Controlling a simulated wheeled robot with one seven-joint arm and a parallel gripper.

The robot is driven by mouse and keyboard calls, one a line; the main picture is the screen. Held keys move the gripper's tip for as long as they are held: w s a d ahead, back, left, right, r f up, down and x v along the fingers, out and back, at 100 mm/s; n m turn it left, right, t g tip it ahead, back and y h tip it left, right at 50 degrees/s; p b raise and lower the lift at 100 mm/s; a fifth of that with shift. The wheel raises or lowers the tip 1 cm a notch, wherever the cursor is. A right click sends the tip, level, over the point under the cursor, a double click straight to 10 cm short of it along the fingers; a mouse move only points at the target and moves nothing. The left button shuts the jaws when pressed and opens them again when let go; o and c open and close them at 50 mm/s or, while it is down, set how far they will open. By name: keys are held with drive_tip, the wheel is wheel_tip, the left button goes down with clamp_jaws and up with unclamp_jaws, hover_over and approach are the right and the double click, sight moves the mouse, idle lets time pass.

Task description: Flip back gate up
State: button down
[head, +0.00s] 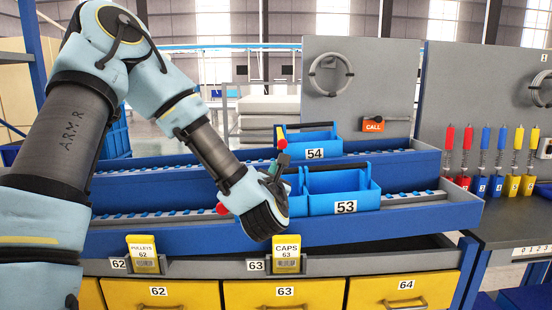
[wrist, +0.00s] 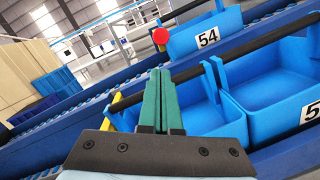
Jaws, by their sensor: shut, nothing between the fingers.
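The back gate shows as a short yellow bar (head: 280,132) with a red ball knob (head: 282,143), at the left end of blue bin 54 on the back rail. In the wrist view the red knob (wrist: 160,36) is just left of bin 54, beyond my fingertips. My gripper (head: 283,160) has its green fingers pressed together and empty. They point up just below the knob in the head view; I cannot tell whether they touch it. In the wrist view the closed fingers (wrist: 158,80) stand in front of the bins. A second red knob (head: 222,208) is at the front rail, partly hidden by my wrist.
Blue bin 54 (head: 314,134) is on the back rail. Blue bin 53 (head: 344,203), with a black handle bar, stands on the front rail close right of my gripper. Yellow drawers (head: 284,294) are below. The rails left of my wrist are clear.

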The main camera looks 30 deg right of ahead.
sight(280, 141)
drive_tip(key=p+x, duration=0.3)
drive_tip(key=x, duration=0.7)
drive_tip(key=shift+s, duration=0.1)
